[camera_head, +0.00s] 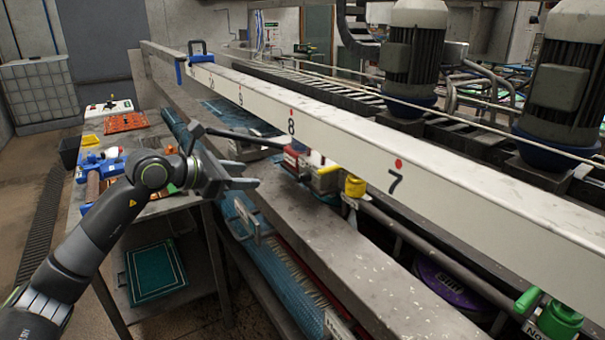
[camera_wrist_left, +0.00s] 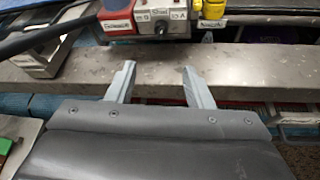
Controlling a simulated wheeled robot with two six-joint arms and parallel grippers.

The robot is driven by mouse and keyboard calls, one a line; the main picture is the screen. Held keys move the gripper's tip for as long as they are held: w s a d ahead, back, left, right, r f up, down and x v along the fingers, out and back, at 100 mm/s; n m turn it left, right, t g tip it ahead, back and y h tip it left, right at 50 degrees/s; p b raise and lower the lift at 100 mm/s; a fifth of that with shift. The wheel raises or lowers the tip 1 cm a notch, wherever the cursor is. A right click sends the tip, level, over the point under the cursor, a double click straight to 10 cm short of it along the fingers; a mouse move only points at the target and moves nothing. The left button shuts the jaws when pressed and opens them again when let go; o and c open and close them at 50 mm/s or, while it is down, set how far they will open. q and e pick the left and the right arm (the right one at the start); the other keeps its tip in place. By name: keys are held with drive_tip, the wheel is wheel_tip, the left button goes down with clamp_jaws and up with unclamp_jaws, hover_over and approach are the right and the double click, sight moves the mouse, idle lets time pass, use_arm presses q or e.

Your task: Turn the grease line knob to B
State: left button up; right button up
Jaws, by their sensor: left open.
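My left gripper (camera_head: 250,175) is open and empty, with its fingers reaching toward a small grey control box (camera_head: 322,178) on the steel ledge. In the left wrist view, my two fingertips (camera_wrist_left: 158,68) are apart over the ledge, in front of and below the grey box (camera_wrist_left: 172,22). A small dark knob (camera_wrist_left: 160,28) shows on the face of the box, between two small labels. The gripper touches neither box nor knob. The label text is too small to read surely, so I cannot tell whether this is the grease line knob or where it points. My right gripper is not in view.
A red box (camera_wrist_left: 117,18) adjoins the grey box, and a yellow fitting (camera_head: 355,187) with a tag stands right of it. A white numbered beam (camera_head: 340,140) runs above. A green valve (camera_head: 555,318) sits at lower right. A dark hose (camera_head: 240,137) passes above the gripper.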

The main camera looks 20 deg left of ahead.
sight(304, 177)
use_arm(q)
drive_tip(key=p+x, duration=0.5)
drive_tip(key=x, duration=1)
drive_tip(key=shift+d+r, duration=0.1)
drive_tip(key=shift+r, duration=0.05)
drive_tip(key=shift+w+d+f, duration=0.25)
drive_tip(key=shift+w+f, duration=0.05)
drive_tip(key=shift+w, duration=0.2)
drive_tip(key=c, duration=1)
